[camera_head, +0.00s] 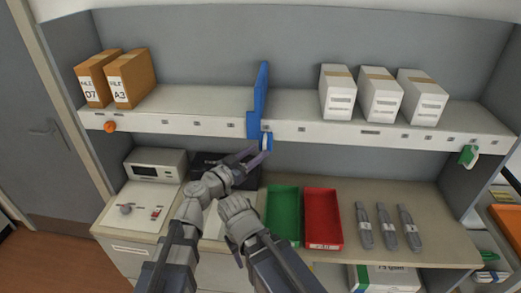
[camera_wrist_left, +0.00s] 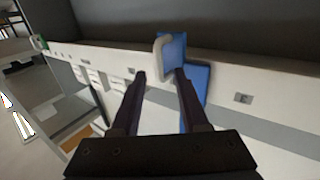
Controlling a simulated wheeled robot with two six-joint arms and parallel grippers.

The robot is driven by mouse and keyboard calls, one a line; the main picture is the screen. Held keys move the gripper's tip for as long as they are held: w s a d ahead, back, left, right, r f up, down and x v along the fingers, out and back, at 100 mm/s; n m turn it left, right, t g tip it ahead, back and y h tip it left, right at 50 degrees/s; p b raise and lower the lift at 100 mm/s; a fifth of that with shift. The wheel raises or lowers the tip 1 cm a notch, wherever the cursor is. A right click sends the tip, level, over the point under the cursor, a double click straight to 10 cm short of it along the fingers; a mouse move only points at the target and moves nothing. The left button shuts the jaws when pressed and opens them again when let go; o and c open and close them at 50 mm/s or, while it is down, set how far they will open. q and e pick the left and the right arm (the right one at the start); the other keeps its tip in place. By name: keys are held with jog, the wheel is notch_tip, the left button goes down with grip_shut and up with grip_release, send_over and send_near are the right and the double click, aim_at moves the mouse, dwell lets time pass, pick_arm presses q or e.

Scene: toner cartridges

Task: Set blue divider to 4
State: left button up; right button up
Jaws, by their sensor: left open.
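The blue divider (camera_head: 261,88) stands upright on the white shelf, between the brown boxes and the white boxes. Its lower blue part with a pale handle (camera_head: 266,142) hangs over the shelf's front edge. My left gripper (camera_head: 254,156) is open just below and in front of this handle. In the left wrist view the blue divider (camera_wrist_left: 172,46) with its pale hooked handle (camera_wrist_left: 159,45) shows just beyond my two dark fingertips (camera_wrist_left: 160,76), near the gap between them. The small marks on the shelf's front strip (camera_head: 335,131) are too small to read. I see no right gripper fingers.
Brown boxes (camera_head: 131,77) stand on the shelf's left, white boxes (camera_head: 380,95) on its right. An orange knob (camera_head: 110,126) and a green clip (camera_head: 468,156) sit on the front strip. Below are a green tray (camera_head: 283,216), a red tray (camera_head: 323,218) and grey cartridges (camera_head: 385,227).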

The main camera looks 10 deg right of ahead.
pick_arm(q)
jog(key=v, duration=0.5)
jog(key=shift+s, duration=0.1)
jog(key=shift+f, duration=0.1)
jog(key=s+a+f+n+g+y, duration=0.25)
jog(key=a+f+y, duration=0.2)
jog(key=f, duration=0.35)
jog(key=s+a+f+n+g+y, duration=0.1)
jog(key=s+a+f+g+y, duration=0.3)
jog(key=f, duration=0.4)
jog(key=s+a+f+n+g+y, duration=0.2)
jog(key=a+f+n+y, duration=0.1)
jog(key=a, duration=0.5)
jog(key=s+a+f+n+g+y, duration=0.2)
jog(key=a+f+n+y, duration=0.15)
jog(key=a, duration=0.55)
jog(key=s+d+f+m+b, duration=0.3)
jog(key=s+d, duration=0.3)
jog(key=d, duration=0.5)
jog(key=shift+f+m+g+b, duration=0.2)
jog(key=shift+m+g+b, duration=0.15)
jog(key=shift+b, duration=0.25)
jog(key=shift+s, duration=0.1)
